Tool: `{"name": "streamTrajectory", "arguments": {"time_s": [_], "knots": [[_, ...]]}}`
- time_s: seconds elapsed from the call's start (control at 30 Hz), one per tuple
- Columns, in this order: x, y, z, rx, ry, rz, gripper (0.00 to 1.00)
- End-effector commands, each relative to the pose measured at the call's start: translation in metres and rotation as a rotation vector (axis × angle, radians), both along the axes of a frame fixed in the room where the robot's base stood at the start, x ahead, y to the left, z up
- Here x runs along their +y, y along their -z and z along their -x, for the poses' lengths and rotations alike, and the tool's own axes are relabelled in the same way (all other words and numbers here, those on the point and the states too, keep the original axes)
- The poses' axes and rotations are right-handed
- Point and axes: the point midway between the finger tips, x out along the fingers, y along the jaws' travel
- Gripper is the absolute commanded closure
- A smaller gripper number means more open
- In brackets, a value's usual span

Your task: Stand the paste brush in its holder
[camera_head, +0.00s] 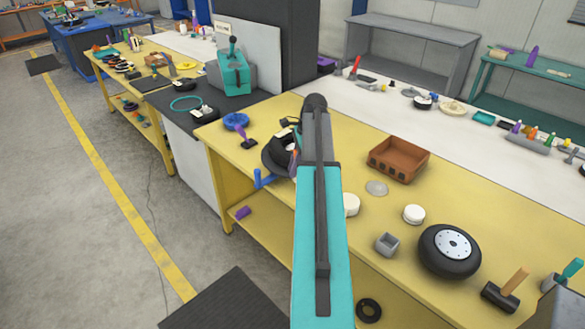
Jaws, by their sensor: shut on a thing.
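My arm reaches up through the middle of the view and hides what lies behind it. My gripper is not clearly visible; its jaws and anything in them are hidden behind the arm. I cannot make out the paste brush for certain. A small grey square open-topped cup (387,244), possibly the holder, stands on the yellow bench right of the arm. It looks empty.
The yellow bench (490,225) carries a brown bin (398,160), a white round tub (414,214), a black wheel with a pale hub (450,250) and a wooden-handled mallet (503,290). A dark tyre-like ring (275,157) lies partly behind the arm.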

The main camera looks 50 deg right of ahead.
Motion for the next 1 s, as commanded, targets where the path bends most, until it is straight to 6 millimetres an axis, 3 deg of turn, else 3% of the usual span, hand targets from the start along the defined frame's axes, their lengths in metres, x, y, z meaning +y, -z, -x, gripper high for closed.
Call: {"name": "streamTrajectory", "arguments": {"time_s": [0.63, 0.67, 0.77, 1.0], "knots": [[-0.0002, 0.0109, 0.0000, 0.000, 0.000, 0.000, 1.00], [-0.0002, 0.0110, 0.0002, 0.000, 0.000, 0.000, 0.80], [-0.0003, 0.0110, 0.0002, 0.000, 0.000, 0.000, 0.63], [-0.0003, 0.0109, 0.0004, 0.000, 0.001, 0.000, 0.63]]}}
